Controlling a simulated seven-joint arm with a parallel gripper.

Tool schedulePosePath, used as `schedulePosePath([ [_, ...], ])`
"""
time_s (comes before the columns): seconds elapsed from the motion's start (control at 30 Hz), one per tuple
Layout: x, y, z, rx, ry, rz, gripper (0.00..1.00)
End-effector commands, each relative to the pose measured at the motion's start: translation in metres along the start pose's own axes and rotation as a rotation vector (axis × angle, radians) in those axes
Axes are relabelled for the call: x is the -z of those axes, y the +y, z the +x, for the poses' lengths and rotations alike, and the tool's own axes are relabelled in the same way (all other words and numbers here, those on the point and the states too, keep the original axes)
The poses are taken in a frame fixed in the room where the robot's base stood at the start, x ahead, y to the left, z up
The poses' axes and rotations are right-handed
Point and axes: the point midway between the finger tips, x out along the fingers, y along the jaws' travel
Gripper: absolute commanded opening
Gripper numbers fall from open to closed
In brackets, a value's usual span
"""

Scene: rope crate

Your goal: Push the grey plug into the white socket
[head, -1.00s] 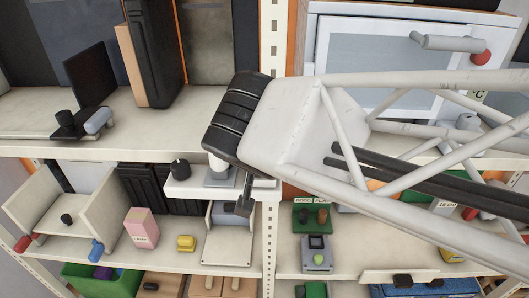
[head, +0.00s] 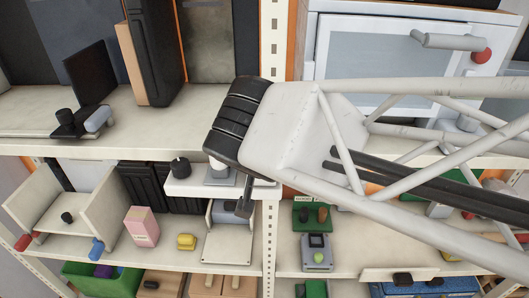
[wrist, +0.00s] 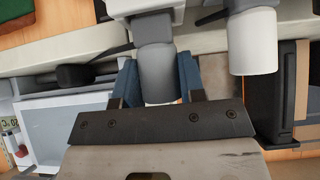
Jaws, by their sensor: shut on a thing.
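In the wrist view, my gripper (wrist: 158,82) has its blue fingers on both sides of the grey plug (wrist: 156,62), a grey cylinder with a pale end towards the camera. A white cylinder, seemingly the white socket (wrist: 253,42), stands to its right with a clear gap. In the head view, the black end of my gripper (head: 238,118) is in front of the small ledge, and the white socket (head: 217,168) shows just below it on a grey base. The plug and fingers are hidden there. I cannot tell how the plug's far end sits.
The white ledge (head: 185,187) also carries a black knob (head: 180,167) left of the socket. A small dark block (head: 244,207) hangs below my gripper. The shelf below holds a pink box (head: 142,227) and a yellow block (head: 186,242). A perforated upright (head: 270,225) stands close by.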

Motion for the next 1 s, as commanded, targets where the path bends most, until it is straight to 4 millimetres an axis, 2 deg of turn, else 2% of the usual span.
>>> schedulePosePath([
  [1.0, -0.0063, -0.0001, 0.0061, 0.000, 0.000, 0.001, 0.02],
])
